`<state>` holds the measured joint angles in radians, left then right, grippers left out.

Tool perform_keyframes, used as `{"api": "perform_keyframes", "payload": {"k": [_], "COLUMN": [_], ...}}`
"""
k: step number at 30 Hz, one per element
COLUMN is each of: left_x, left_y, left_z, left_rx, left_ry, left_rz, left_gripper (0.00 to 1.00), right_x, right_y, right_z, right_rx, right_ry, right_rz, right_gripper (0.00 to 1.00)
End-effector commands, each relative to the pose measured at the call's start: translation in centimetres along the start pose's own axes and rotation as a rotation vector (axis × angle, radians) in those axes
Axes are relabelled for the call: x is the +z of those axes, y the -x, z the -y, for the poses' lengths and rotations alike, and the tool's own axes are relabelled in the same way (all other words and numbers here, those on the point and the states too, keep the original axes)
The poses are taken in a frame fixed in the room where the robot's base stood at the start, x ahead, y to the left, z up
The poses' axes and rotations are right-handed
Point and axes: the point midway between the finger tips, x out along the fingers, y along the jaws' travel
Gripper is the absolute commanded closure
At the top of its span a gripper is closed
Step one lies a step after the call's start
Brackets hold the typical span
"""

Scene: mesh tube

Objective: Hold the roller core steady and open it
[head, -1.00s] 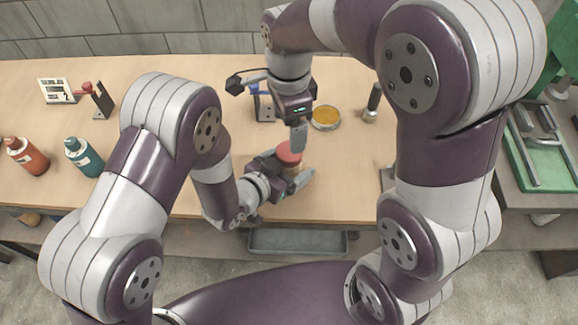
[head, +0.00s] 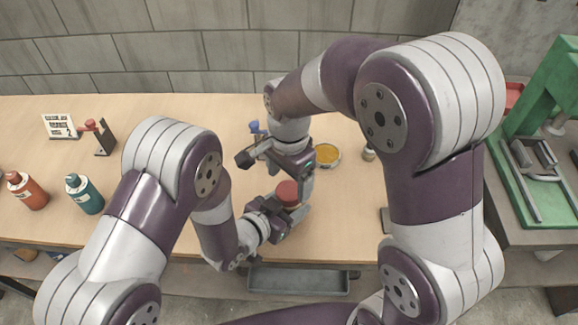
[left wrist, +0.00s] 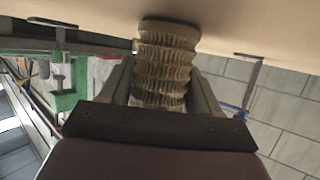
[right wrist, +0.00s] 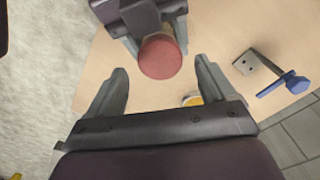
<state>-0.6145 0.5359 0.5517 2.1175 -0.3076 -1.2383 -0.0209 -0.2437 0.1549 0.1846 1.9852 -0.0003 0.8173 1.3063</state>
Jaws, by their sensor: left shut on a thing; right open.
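The roller core shows in the left wrist view as a ribbed tan tube (left wrist: 165,65) between the fingers of my left gripper (left wrist: 165,85). Its red cap (head: 287,192) shows on top in the head view. My left gripper (head: 286,216) is shut on the tube from the side, over the bench. In the right wrist view the red cap (right wrist: 160,57) lies just ahead of the fingertips of my right gripper (right wrist: 160,75). That gripper is open and empty, and its fingers are apart from the cap. The tube below the cap is mostly hidden in the head view.
A dish of yellow stuff (head: 326,155) stands behind and right of the core. A blue-knobbed bracket (right wrist: 270,75) stands near my right gripper. Orange (head: 27,190) and teal (head: 83,194) bottles stand at the left. A grey tray (head: 300,281) is at the bench's front edge.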

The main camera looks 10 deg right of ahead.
Motion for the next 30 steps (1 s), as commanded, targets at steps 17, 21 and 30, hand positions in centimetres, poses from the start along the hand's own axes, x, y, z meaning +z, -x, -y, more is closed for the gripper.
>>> {"api": "perform_keyframes", "payload": {"k": [17, 21, 30], "left_x": [-0.1, -0.1, 0.0], "left_y": [0.0, 0.0, 0.0], "left_z": [0.0, 0.0, 0.0], "left_rx": [0.000, 0.000, 0.001], "left_ry": [0.000, 0.000, -0.001], "left_rz": [-0.001, -0.001, -0.001], "left_gripper": [1.00, 1.00, 1.00], "right_x": [0.0, 0.0, 0.0], "right_y": [-3.5, -3.5, -3.5], "right_z": [0.0, 0.0, 0.0], "right_rx": [0.000, -0.001, -0.001], "right_ry": [-0.003, -0.003, 0.470], "right_rz": [-0.001, -0.001, -0.001], "right_gripper": [0.33, 0.75, 0.75]}}
